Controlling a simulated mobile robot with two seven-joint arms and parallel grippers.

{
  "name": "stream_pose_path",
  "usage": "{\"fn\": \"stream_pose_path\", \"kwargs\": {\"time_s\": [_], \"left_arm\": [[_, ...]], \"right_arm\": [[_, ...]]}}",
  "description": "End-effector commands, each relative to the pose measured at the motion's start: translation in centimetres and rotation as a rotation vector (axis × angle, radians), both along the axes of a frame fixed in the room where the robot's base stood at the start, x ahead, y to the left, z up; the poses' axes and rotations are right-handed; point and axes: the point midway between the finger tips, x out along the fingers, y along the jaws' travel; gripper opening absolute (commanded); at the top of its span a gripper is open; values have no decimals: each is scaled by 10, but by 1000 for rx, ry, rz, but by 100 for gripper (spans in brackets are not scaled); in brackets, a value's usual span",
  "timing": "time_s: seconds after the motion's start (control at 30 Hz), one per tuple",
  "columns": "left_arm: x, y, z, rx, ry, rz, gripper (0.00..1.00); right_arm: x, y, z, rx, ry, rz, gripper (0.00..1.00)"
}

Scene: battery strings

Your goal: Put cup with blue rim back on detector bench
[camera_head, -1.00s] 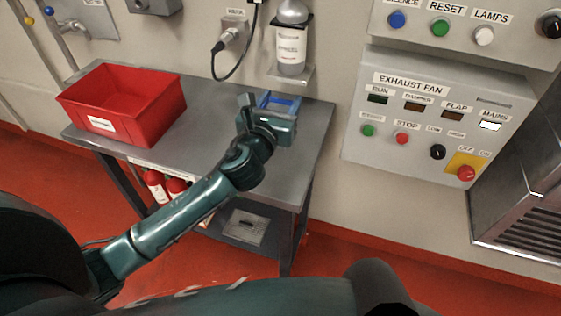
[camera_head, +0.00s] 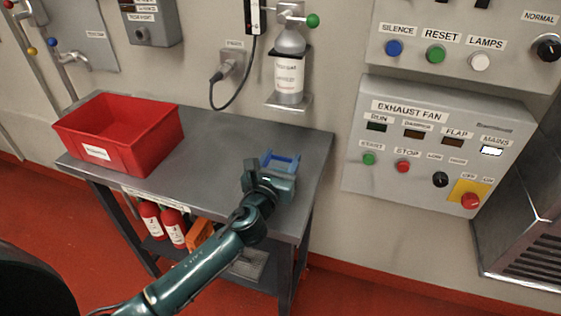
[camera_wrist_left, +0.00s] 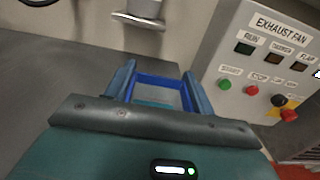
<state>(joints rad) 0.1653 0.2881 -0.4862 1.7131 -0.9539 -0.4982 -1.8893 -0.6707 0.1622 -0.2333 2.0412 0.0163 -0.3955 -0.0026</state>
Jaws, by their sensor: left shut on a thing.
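My left gripper (camera_head: 279,163) is over the right part of the grey metal bench (camera_head: 215,143). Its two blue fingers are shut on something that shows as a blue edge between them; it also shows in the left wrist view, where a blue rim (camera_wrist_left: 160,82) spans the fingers. This looks like the cup with the blue rim, but its body is hidden behind the gripper. I cannot tell whether its base touches the bench top. My right gripper is not in view.
A red bin (camera_head: 122,132) stands on the bench's left. A gas bottle (camera_head: 290,70) sits on a wall bracket behind the bench. The exhaust fan panel (camera_head: 430,145) is on the wall to the right. Red extinguishers (camera_head: 173,227) stand below. The bench middle is clear.

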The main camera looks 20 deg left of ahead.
Motion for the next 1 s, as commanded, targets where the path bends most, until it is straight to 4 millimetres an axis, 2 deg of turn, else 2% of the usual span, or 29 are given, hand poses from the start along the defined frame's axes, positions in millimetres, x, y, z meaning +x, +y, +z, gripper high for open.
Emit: {"fn": "stream_pose_path", "kwargs": {"time_s": [0.17, 0.2, 0.47, 0.77, 0.87, 1.0], "left_arm": [[0, 0, -3, 0, 0, 0, 16], [0, 0, -3, 0, 0, 0, 55], [0, 0, -2, 0, 0, 0, 76], [0, 0, 3, 0, -1, 0, 76], [-12, 0, -1, 1, 2, -1, 76], [-40, 1, -1, 1, 2, -1, 76]], "right_arm": [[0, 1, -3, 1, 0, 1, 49], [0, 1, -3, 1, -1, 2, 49], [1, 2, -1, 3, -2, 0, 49], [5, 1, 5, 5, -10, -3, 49], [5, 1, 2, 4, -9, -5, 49], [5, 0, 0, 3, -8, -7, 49]]}}
